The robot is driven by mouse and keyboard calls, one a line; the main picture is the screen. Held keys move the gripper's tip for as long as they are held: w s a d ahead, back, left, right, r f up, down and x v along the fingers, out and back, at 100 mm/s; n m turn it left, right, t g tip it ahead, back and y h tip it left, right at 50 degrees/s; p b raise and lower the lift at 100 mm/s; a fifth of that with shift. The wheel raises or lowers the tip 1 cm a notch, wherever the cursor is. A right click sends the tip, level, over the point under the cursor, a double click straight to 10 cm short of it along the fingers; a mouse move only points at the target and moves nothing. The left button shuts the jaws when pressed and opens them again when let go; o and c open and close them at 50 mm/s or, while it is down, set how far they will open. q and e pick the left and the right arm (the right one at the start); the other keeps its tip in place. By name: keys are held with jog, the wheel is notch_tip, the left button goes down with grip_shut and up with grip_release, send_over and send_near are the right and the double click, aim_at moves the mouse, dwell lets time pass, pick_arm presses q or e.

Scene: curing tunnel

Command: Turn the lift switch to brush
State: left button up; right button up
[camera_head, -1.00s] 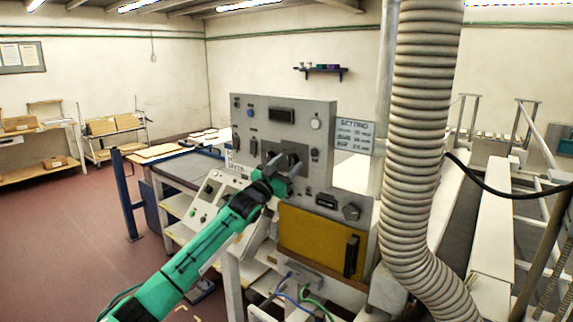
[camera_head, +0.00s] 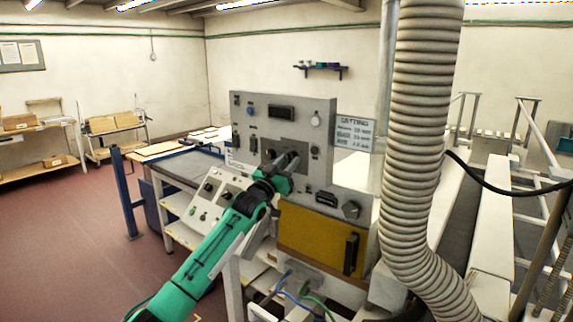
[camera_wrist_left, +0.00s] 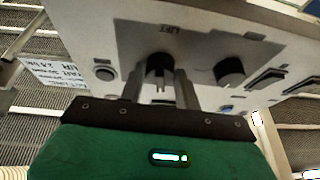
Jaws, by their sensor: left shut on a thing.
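The lift switch (camera_wrist_left: 159,68) is a dark round knob on a grey plate, below the LIFT lettering (camera_wrist_left: 170,29) in the left wrist view. My left gripper (camera_wrist_left: 158,90) has one finger on each side of the knob and is shut on it. In the head view my left gripper (camera_head: 287,160) reaches the upper middle of the grey control panel (camera_head: 250,103), and its fingers mostly hide the knob. The brush marking and the knob's exact setting cannot be read. My right gripper is not in view.
A second dark knob (camera_wrist_left: 229,72) sits beside the lift switch, with a round button (camera_wrist_left: 105,73) on the other side. A sloped console (camera_head: 213,197) stands left of the panel and a yellow door (camera_head: 310,238) is below. A thick ribbed hose (camera_head: 425,130) hangs at the right.

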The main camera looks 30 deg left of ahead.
pick_arm(q)
jog(key=n, duration=0.1)
jog(key=n+y, duration=0.1)
jog(key=shift+d+r+n+y, duration=0.2)
jog(key=shift+n+y, duration=0.1)
jog(key=shift+n, duration=0.1)
jog(key=n+y+p, duration=0.1)
jog(key=n+p, duration=0.1)
jog(key=n, duration=0.1)
jog(key=shift+r+n+g, duration=0.1)
jog(key=shift+n+g, duration=0.3)
jog(key=n+g+y+p, duration=0.1)
jog(key=n+y+p, duration=0.1)
jog(key=n+p, duration=0.1)
jog(key=shift+d+n, duration=0.1)
jog(key=shift+n, duration=0.5)
jog(key=shift+n+g+p, duration=0.3)
jog(key=shift+n+p, duration=0.2)
jog(key=shift+n, duration=0.1)
jog(key=o, duration=1)
